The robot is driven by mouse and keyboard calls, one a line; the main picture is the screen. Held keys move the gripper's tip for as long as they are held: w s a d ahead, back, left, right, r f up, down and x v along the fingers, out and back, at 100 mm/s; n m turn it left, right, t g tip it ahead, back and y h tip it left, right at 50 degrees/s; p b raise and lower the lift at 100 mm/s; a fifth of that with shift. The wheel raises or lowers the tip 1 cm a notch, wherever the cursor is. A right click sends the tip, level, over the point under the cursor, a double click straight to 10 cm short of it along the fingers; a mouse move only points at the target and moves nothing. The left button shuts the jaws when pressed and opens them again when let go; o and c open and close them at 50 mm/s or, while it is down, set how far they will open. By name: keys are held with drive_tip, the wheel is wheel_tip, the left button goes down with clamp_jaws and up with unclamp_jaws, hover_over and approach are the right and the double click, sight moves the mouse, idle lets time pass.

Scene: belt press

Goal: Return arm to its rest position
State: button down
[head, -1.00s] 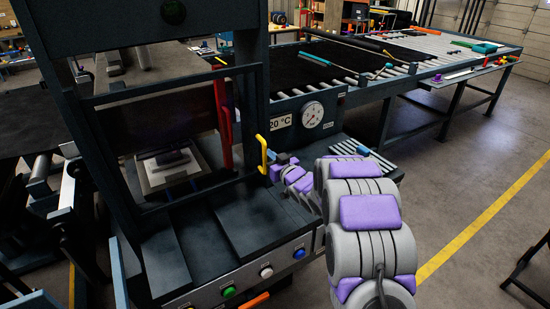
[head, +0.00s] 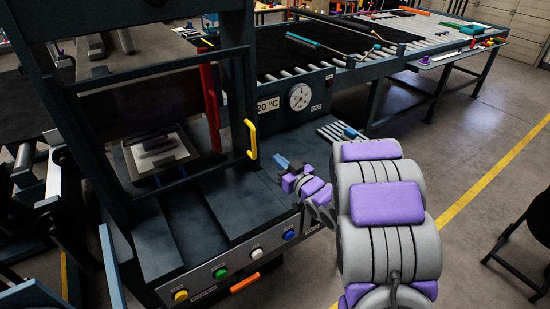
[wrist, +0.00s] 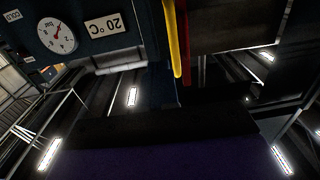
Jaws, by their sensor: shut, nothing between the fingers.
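My arm (head: 385,203), grey with purple pads, is bent in front of the press at the right. The handle also shows in the wrist view (wrist: 172,38), where the scene appears upside down. The fingertips are not clear in the wrist view.
The dark press (head: 170,225) stands close on the left, with a red bar (head: 210,108) and several buttons (head: 221,272) on its front. A pressure gauge (head: 299,97) sits beside a 20 °C sign (head: 268,105). A roller table runs back right. Floor at the right is clear except a dark stand (head: 530,240).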

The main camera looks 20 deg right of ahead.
drive_tip(key=shift+d, duration=0.45)
drive_tip(key=shift+a, duration=0.1)
